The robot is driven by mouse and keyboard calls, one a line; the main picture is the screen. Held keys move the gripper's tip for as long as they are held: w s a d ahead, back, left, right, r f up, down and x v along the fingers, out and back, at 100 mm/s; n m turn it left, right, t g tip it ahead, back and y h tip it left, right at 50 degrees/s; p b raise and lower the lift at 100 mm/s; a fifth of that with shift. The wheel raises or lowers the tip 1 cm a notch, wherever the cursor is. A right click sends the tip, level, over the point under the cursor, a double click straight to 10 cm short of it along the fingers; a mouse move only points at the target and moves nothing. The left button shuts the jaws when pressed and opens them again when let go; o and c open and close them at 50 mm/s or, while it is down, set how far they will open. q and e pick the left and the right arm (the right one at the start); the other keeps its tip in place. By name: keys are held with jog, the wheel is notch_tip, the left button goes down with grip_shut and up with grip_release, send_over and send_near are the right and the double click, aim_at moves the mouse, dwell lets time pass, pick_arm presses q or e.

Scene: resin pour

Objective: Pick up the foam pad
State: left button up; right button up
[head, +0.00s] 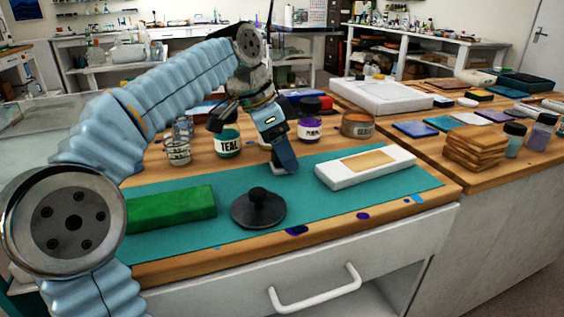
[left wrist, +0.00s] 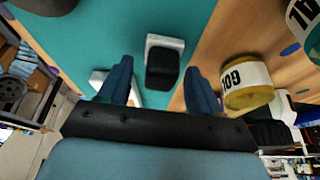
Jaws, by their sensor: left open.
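My left gripper (head: 281,160) points down over the teal mat (head: 330,205) and is open. In the left wrist view its two fingers (left wrist: 160,68) stand on either side of a small black block on a white base (left wrist: 163,62), apart from it. This is probably the foam pad, but I cannot be sure. In the head view the finger hides most of it, and only a bit of white shows at the fingertip. A green block (head: 170,213) and a black disc with a knob (head: 258,208) lie on the mat. My right gripper is not in view.
A white block with a tan top (head: 365,166) lies right on the mat. Behind the gripper stand jars: teal (head: 228,140), purple (head: 310,128), and a gold one close to a finger in the left wrist view (left wrist: 248,85). Wooden slabs (head: 475,150) are stacked at right.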

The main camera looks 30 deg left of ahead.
pick_arm(q)
jog(key=c, duration=1)
jog(key=shift+c, duration=0.2)
jog(key=shift+r, duration=0.15)
jog(key=shift+r, duration=0.25)
notch_tip(320, 180, up, 2)
jog(key=shift+r+p, duration=0.2)
jog(key=shift+p, duration=0.4)
jog(key=s+d+r, duration=0.9)
jog(key=d, duration=0.1)
jog(key=shift+d+r+p, duration=0.3)
jog(key=shift+d+r, duration=0.1)
